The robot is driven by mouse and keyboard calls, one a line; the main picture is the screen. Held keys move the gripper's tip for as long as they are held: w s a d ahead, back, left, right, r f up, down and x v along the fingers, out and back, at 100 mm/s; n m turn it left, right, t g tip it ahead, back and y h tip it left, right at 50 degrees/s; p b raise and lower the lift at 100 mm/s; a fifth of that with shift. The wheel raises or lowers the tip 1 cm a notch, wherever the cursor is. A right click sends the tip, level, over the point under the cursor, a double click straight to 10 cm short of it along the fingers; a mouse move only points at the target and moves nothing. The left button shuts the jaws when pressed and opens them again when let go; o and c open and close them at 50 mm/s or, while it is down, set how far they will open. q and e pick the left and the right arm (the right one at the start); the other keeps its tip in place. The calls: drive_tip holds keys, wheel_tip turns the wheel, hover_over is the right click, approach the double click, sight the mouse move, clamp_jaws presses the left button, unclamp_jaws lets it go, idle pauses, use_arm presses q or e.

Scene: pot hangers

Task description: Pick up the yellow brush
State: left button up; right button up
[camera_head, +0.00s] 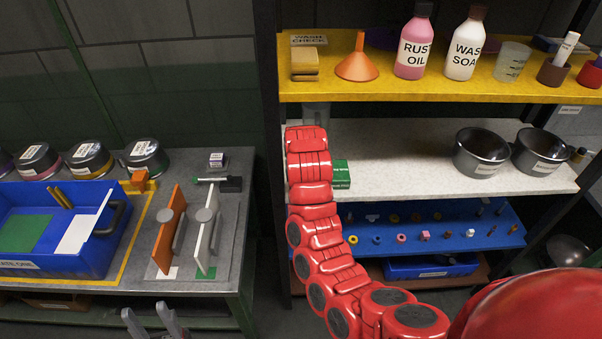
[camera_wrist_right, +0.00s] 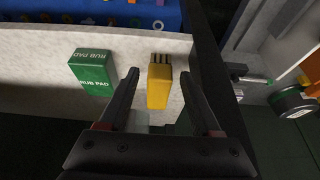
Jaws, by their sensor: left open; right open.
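The yellow brush (camera_wrist_right: 159,86) shows in the right wrist view on the pale shelf, its dark bristles toward the top of the picture. My right gripper (camera_wrist_right: 160,75) is open, with one finger on each side of the brush and a visible gap on both sides. It holds nothing. In the head view my red right arm reaches up to the white middle shelf (camera_head: 420,155); I cannot make out the brush there. My left gripper (camera_head: 145,310) is open and empty at the bottom edge of the head view, low in front of the left table.
A green rub pad box (camera_head: 341,174) stands close to the right arm, and also beside the brush in the wrist view (camera_wrist_right: 92,72). Two dark pots (camera_head: 481,152) (camera_head: 540,151) sit farther right. A yellow shelf (camera_head: 430,90) with bottles overhangs. A dark shelf post (camera_wrist_right: 215,60) stands beside my right gripper.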

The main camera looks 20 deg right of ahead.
drive_tip(key=w, duration=0.1)
drive_tip(key=w+d+p, duration=0.1)
drive_tip(key=w, duration=0.1)
drive_tip(key=shift+w, duration=0.3)
drive_tip(key=shift+w+d+r+p, duration=0.1)
drive_tip(key=shift+w+r+p, duration=0.05)
drive_tip(key=shift+w+p, duration=0.5)
drive_tip(key=shift+w+d+f, duration=0.2)
drive_tip(key=shift+w+f, duration=0.05)
drive_tip(key=shift+w, duration=0.4)
drive_tip(key=shift+w+d+f+p, duration=0.1)
drive_tip(key=shift+w+f+p, duration=0.15)
drive_tip(key=shift+f+p, duration=0.3)
drive_tip(key=p+x, duration=0.1)
drive_tip(key=x, duration=0.1)
drive_tip(key=shift+w+f, duration=0.2)
drive_tip(key=shift+f, duration=0.1)
drive_tip(key=shift+w+f, duration=0.1)
drive_tip(key=shift+f, duration=0.4)
clamp_jaws()
